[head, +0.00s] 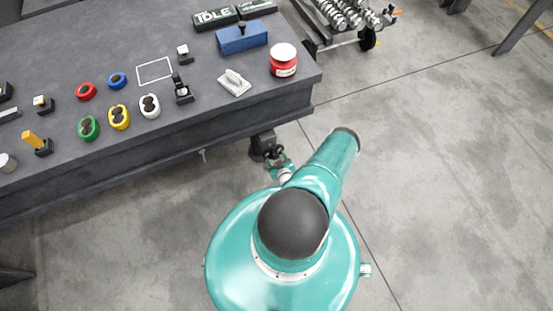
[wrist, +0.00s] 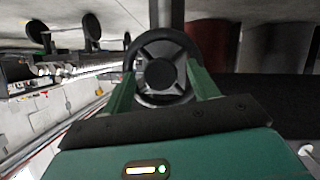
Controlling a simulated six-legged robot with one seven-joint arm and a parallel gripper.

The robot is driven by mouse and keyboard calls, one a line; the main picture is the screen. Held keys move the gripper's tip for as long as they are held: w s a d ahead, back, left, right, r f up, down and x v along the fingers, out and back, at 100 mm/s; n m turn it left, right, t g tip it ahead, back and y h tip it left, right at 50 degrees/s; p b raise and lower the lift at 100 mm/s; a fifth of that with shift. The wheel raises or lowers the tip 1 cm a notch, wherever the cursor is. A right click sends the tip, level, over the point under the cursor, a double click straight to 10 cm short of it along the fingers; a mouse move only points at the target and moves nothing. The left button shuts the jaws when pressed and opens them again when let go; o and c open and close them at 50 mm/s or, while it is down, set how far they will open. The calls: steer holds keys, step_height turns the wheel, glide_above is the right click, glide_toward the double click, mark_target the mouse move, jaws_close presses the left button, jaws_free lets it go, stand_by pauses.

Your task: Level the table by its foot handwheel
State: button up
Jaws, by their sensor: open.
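The dark table (head: 150,150) fills the upper left of the head view. At its near right corner is a black foot (head: 260,143) with a small dark handwheel (head: 275,153). In the wrist view the handwheel (wrist: 162,75) is a black ring with spokes and a round hub, seen face-on below a grey post (wrist: 167,14). My gripper (wrist: 160,80) is open, with one green finger at each side of the wheel. I cannot tell whether the fingers touch the rim. In the head view my gripper (head: 280,166) is small and partly hidden by my arm.
A cart (head: 345,20) with metal shafts stands beyond. The wrist view shows a dark red cylinder (wrist: 208,45).

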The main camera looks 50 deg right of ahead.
steer(key=c, duration=1)
steer(key=m+t+y, duration=0.1)
steer(key=m+y, duration=0.1)
steer(key=m, duration=0.1)
steer(key=shift+s+d+m, duration=0.1)
steer(key=shift+m, duration=0.3)
steer(key=m+t+y, duration=0.2)
steer(key=m, duration=0.1)
steer(key=shift+d+f, duration=0.1)
steer(key=shift+d, duration=0.05)
steer(key=shift+m, duration=0.3)
steer(key=o, duration=1)
steer(key=shift+s, duration=0.1)
